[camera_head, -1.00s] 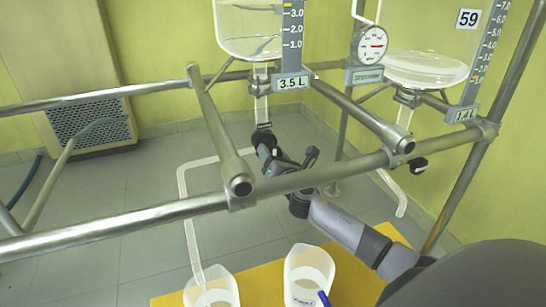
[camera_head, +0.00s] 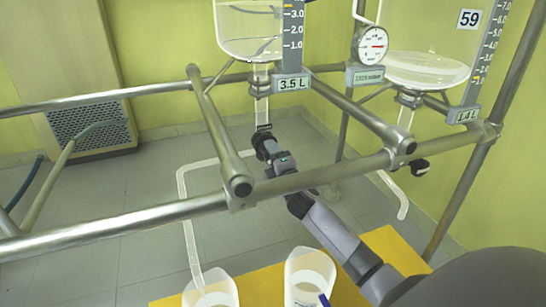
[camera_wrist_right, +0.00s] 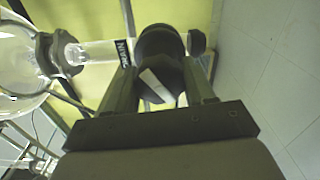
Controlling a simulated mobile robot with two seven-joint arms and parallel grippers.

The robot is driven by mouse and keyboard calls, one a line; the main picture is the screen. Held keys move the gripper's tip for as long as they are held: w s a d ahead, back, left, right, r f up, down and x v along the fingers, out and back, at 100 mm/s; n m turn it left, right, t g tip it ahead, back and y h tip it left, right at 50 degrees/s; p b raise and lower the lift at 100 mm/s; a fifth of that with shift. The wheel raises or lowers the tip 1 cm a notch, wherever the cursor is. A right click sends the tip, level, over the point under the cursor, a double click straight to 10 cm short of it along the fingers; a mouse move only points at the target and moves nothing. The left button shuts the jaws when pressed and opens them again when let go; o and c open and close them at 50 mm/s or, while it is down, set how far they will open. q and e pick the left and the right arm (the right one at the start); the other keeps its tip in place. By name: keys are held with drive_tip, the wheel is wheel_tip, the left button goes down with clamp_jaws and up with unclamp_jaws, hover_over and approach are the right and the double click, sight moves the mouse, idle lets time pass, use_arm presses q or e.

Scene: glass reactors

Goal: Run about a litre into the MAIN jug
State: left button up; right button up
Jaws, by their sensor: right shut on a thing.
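A glass vessel (camera_head: 250,45) at top centre holds clear liquid, and its tag (camera_head: 291,84) reads 3.5 L. Below it, a drain tube (camera_head: 183,180) bends left and down into the left white jug (camera_head: 211,292), whose writing I cannot see. My right gripper (camera_head: 266,147) is shut on the black valve knob (camera_wrist_right: 160,45) under this vessel. My left gripper is not in view.
A second vessel (camera_head: 425,70) at right has a tag (camera_head: 467,116) reading 1.4 L, and its own valve (camera_head: 419,168). Metal rails (camera_head: 330,176) cross before my arm.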

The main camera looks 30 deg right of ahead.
drive_tip(key=m, duration=0.2)
drive_tip(key=shift+a+m, duration=0.1)
drive_tip(key=shift+m, duration=0.2)
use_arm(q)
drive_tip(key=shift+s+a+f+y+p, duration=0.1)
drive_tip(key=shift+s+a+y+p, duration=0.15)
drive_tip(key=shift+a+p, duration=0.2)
use_arm(e)
drive_tip(key=shift+m, duration=1.5)
drive_tip(key=o, duration=1)
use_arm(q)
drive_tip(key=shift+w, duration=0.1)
use_arm(e)
drive_tip(key=shift+s, duration=0.1)
